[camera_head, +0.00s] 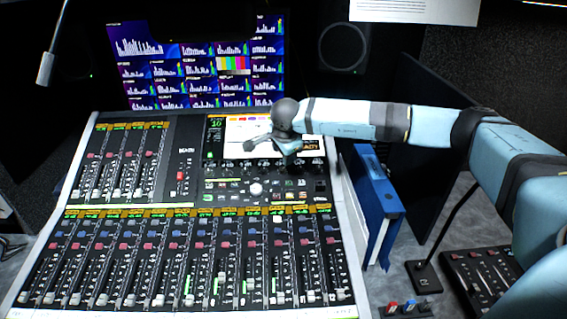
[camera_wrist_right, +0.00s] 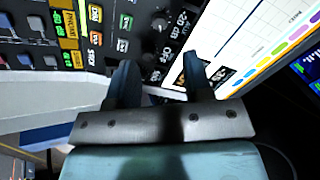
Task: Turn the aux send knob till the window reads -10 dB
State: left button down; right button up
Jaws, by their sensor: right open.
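The mixing console (camera_head: 190,209) fills the front of the head view. My right gripper (camera_head: 288,166) hangs over the console near the lower edge of its lit screen (camera_head: 235,133). In the right wrist view, my right gripper's two dark fingers (camera_wrist_right: 160,64) are apart, with a dark round knob (camera_wrist_right: 158,75) between them; contact cannot be told. Another knob (camera_wrist_right: 160,23) lies farther off, near white upside-down digits (camera_wrist_right: 178,22) that I cannot read for sure. Which knob is the aux send is not clear. My left gripper is not in view.
A pale round knob (camera_head: 256,189) stands on the console below the screen. Rows of faders fill the console's front. A blue binder (camera_head: 376,205) stands to its right, beside a small black fader box (camera_head: 480,277). A monitor wall (camera_head: 197,62) rises behind.

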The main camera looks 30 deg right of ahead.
jog(key=shift+v, duration=2.6)
